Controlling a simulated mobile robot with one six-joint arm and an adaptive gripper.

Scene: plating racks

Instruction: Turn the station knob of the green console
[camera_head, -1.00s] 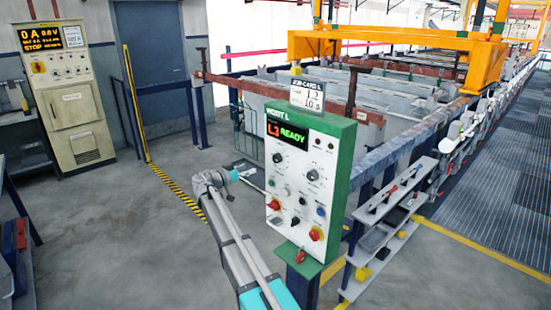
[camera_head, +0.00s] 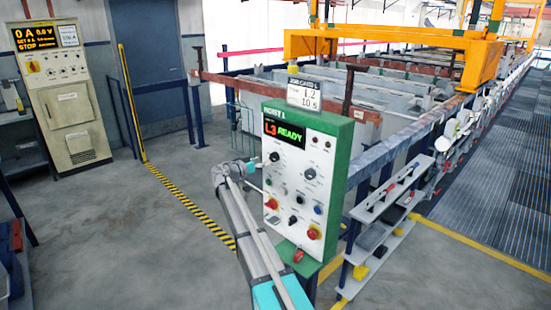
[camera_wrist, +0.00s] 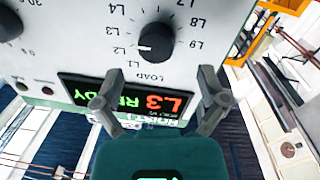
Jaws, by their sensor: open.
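The green console (camera_head: 341,165) stands upright with a pale front panel and a display reading "L3 READY". The black station knob (camera_head: 274,157) sits below the display on the left. In the wrist view, which is upside down, the station knob (camera_wrist: 157,41) has a ring of marks including LOAD and L1 to L4. Its white pointer line faces left, near L2 and L3. My gripper (camera_wrist: 158,88) is open and empty, its two fingers spread in front of the display, with the knob beyond the fingertips. In the head view my gripper (camera_head: 252,168) is beside the panel's left edge.
A second black knob (camera_head: 310,174) and red buttons (camera_head: 313,233) share the panel. A card (camera_head: 305,92) stands on top of the console. A shelf with tools (camera_head: 380,225) stands to the right. The floor at left is clear up to a beige cabinet (camera_head: 68,110).

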